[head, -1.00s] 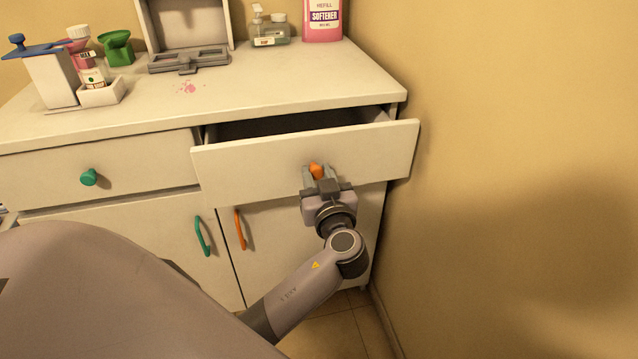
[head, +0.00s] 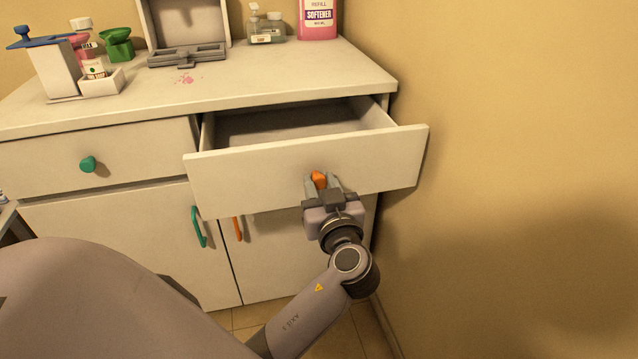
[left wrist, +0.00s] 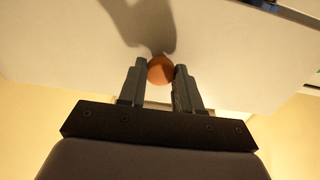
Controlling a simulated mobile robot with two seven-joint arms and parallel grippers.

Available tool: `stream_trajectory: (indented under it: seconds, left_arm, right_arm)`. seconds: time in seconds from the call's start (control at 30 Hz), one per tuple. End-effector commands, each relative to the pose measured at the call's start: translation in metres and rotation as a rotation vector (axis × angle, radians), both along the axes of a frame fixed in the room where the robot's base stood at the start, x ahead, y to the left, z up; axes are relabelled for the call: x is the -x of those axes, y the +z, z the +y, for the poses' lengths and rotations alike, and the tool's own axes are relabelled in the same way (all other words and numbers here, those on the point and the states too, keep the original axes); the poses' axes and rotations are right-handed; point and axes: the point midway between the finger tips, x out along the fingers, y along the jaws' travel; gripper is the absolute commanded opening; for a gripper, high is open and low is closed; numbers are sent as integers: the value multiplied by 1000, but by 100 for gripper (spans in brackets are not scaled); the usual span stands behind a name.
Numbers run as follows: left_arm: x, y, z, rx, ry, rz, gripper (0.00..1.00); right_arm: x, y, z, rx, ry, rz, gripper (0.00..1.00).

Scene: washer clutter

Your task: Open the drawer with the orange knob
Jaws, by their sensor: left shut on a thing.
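The drawer with the orange knob (head: 318,179) is the right one in the cabinet, and it stands partly open. Its front (head: 240,180) is pulled well out from the cabinet, and the grey inside (head: 290,122) shows and looks empty. My left gripper (head: 321,184) is shut on the orange knob, with one finger on each side. The left wrist view shows the orange knob (left wrist: 160,70) between the two fingertips (left wrist: 160,76), against the pale drawer front (left wrist: 80,40). My right gripper is not in view.
A shut drawer with a green knob (head: 88,164) is to the left. Below are cabinet doors with a green handle (head: 198,227) and an orange handle (head: 237,229). Bottles, including pink softener (head: 318,18), stand on the countertop (head: 270,78). A yellow wall (head: 520,150) is close on the right.

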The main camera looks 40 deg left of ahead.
Motion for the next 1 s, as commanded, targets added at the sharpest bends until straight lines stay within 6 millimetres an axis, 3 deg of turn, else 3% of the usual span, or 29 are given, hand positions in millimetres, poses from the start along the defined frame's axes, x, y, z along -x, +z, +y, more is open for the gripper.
stream_trajectory:
  seconds: [0.53, 0.57, 0.63, 1.0]
  left_arm:
    - [3, 2, -3, -2, 1, -3, 0]
    - [3, 2, -3, -2, 1, -3, 37]
    - [3, 2, -3, -2, 1, -3, 57]
    - [3, 1, -3, -1, 0, -1, 57]
  right_arm:
    - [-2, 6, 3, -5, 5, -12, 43]
    - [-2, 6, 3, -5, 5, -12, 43]
    - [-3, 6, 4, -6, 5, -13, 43]
    - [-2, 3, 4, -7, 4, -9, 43]
